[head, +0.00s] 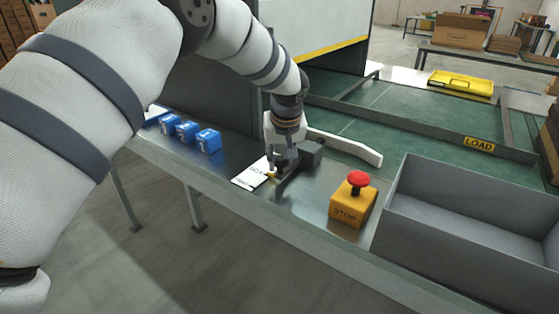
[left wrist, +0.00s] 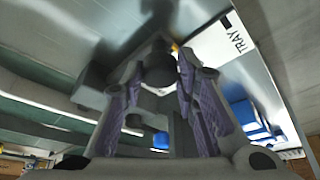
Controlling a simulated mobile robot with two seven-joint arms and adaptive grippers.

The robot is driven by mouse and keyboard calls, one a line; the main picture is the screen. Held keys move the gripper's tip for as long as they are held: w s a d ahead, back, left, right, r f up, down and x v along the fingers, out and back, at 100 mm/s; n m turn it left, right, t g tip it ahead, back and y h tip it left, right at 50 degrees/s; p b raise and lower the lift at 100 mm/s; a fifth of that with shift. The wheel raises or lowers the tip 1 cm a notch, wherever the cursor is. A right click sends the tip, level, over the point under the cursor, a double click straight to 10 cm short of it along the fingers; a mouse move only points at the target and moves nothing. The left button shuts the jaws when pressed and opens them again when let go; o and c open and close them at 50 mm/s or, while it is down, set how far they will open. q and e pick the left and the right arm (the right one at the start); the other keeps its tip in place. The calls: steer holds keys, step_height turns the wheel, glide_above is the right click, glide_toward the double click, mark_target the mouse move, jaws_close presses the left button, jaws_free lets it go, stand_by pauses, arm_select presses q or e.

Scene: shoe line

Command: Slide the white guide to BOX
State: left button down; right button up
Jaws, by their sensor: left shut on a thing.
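The white guide (head: 345,147) is a long pale bar reaching out over the green belt, its near end behind my left gripper. My left gripper (head: 281,172) points down at the metal ledge by the belt and is shut on the guide's dark knob. In the left wrist view the knob (left wrist: 158,70) sits between the fingers of the gripper (left wrist: 160,85). A white label (head: 252,175) lies on the ledge just left of the gripper. It reads TRAY in the left wrist view (left wrist: 225,42). No BOX label is readable. My right gripper is not in view.
A yellow STOP block with a red button (head: 353,204) stands right of the gripper. A grey open bin (head: 470,225) is further right. Several blue blocks (head: 187,131) sit on the ledge at left. The green belt (head: 400,120) carries a LOAD sign (head: 479,144) on its rail.

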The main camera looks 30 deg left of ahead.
arm_select(q)
steer(key=shift+s, duration=0.2)
steer(key=shift+w, duration=0.15)
steer(key=c, duration=1.3)
jaws_free()
steer(key=v, duration=1.2)
